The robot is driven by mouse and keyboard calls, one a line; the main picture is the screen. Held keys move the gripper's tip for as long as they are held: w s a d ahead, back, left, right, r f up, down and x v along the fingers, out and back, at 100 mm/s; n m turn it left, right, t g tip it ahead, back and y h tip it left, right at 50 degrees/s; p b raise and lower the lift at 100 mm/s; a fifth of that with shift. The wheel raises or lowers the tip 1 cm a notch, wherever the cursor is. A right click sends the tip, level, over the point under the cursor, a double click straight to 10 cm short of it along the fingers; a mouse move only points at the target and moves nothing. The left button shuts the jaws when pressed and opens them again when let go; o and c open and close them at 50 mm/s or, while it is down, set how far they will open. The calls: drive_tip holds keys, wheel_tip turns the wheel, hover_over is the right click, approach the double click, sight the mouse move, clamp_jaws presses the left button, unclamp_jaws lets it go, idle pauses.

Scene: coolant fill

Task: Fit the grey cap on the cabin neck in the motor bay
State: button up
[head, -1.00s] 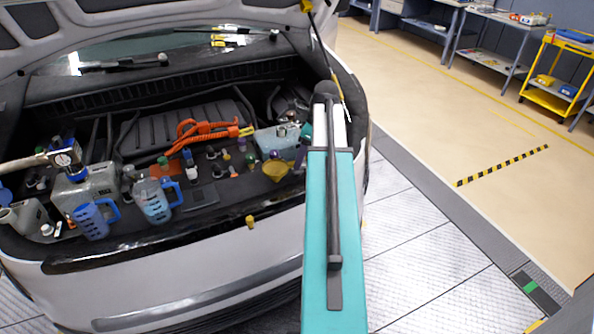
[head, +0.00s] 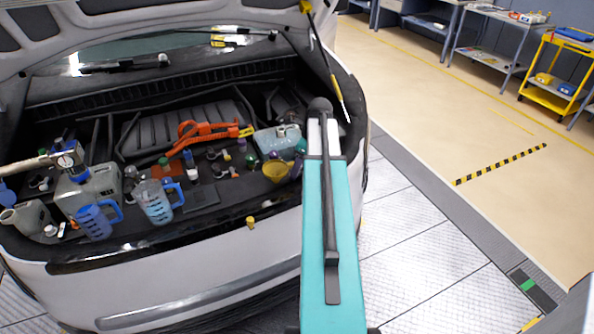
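The open motor bay (head: 215,197) of the white car holds several necks, caps and vessels. I cannot pick out the grey cap or the cabin neck with certainty. A small pale cap-like piece (head: 50,230) lies at the left front of the bay.
Two blue-handled jugs, one blue (head: 95,220) and one clear (head: 153,203), stand near the front edge. A grey can (head: 27,217) is left of them. A yellow funnel (head: 275,171) and pale blue tank (head: 277,139) are at the right. Orange cables (head: 205,133) cross the middle.

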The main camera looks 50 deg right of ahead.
drive_tip(key=shift+s+a+f, duration=0.1)
drive_tip(key=shift+a+f, duration=0.1)
drive_tip(key=shift+f, duration=0.1)
drive_tip(key=c, duration=1.4)
drive_tip(key=shift+s+a+r+b, duration=0.1)
drive_tip(key=shift+s+r+b, duration=0.2)
drive_tip(key=shift+s+r, duration=0.15)
drive_tip(key=s+a+r+b, duration=0.1)
drive_tip(key=s+r, duration=0.1)
drive_tip(key=s, duration=0.2)
drive_tip(key=s+a+r, duration=0.2)
drive_tip(key=s+r, duration=0.1)
drive_tip(key=s, duration=0.1)
drive_tip(key=s+a+r+b, duration=0.1)
drive_tip(key=s+r, duration=0.1)
drive_tip(key=s, duration=0.1)
drive_tip(key=shift+s+a+r+b, duration=0.15)
drive_tip(key=shift+s+a+b, duration=0.15)
drive_tip(key=shift+s+a, duration=0.1)
drive_tip(key=shift+w, duration=0.1)
